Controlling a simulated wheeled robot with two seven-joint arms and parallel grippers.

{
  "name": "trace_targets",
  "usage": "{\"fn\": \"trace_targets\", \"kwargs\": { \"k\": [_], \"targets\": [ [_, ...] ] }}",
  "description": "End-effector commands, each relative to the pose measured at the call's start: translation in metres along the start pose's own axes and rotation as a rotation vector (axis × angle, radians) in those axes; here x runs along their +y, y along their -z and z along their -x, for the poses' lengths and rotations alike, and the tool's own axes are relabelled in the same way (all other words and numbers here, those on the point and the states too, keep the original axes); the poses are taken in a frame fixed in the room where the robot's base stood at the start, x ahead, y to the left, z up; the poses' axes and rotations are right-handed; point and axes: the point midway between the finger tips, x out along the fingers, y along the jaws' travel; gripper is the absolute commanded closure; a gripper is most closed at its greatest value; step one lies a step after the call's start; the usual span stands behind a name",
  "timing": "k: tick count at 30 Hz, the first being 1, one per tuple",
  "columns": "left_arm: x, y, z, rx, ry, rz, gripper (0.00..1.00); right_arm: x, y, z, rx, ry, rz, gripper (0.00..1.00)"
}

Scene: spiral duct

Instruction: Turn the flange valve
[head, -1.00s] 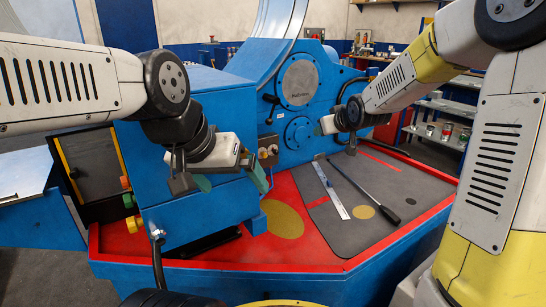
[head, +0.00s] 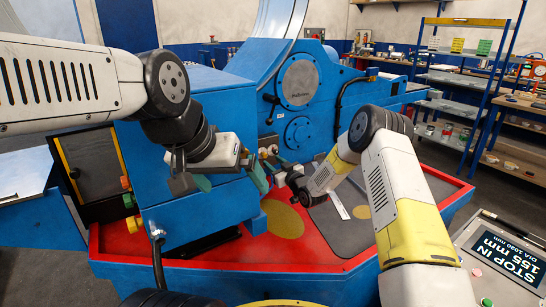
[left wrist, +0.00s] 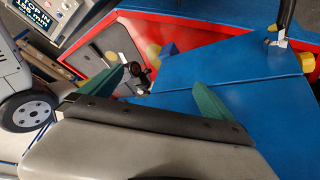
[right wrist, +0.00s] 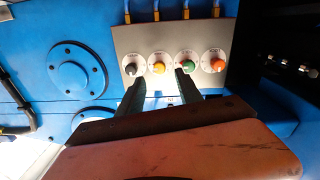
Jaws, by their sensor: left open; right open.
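A grey panel (right wrist: 172,55) faces the right wrist camera. It carries a row of round knobs: a black knob (right wrist: 129,69), a yellow knob (right wrist: 157,67), a green knob (right wrist: 186,63) and an orange knob (right wrist: 214,61). Their labels are too small to read, so I cannot tell which is the flange valve. My right gripper (right wrist: 160,80) is open and empty. Its fingertips lie either side of the yellow knob in the picture, the right one overlapping the green knob's lower edge; contact is unclear. My left gripper (head: 232,186) is open and empty beside the blue housing (head: 190,110).
The red-edged machine bed (head: 300,255) lies below both grippers, with a steel ruler (head: 339,205) on its grey mat. My right forearm crosses above the bed. A display console (head: 510,255) stands at the right. The blue machine body is close behind the knobs.

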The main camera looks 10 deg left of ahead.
Motion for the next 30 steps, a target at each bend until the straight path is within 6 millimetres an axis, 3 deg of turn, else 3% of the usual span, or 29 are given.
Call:
{"fn": "trace_targets", "kwargs": {
  "k": [10,22,23,29,30],
  "targets": [
    [0.000,0.000,0.000,0.000,0.000,0.000,0.00,0.000,0.000,-0.052,-0.001,-0.001,0.001,0.58],
    [0.000,0.000,0.000,0.000,0.000,0.000,0.00,0.000,0.000,-0.062,-0.002,-0.001,-0.001,0.58],
    [0.000,0.000,0.000,0.000,0.000,0.000,0.00,0.000,0.000,-0.062,-0.002,-0.001,-0.001,0.60],
    [0.000,0.000,0.000,0.000,0.000,0.000,0.00,0.000,0.000,-0.062,-0.002,-0.001,-0.001,0.99],
    [0.000,0.000,0.000,0.000,0.000,0.000,0.00,0.000,0.000,-0.062,-0.002,-0.001,-0.001,1.00]
  ]
}}
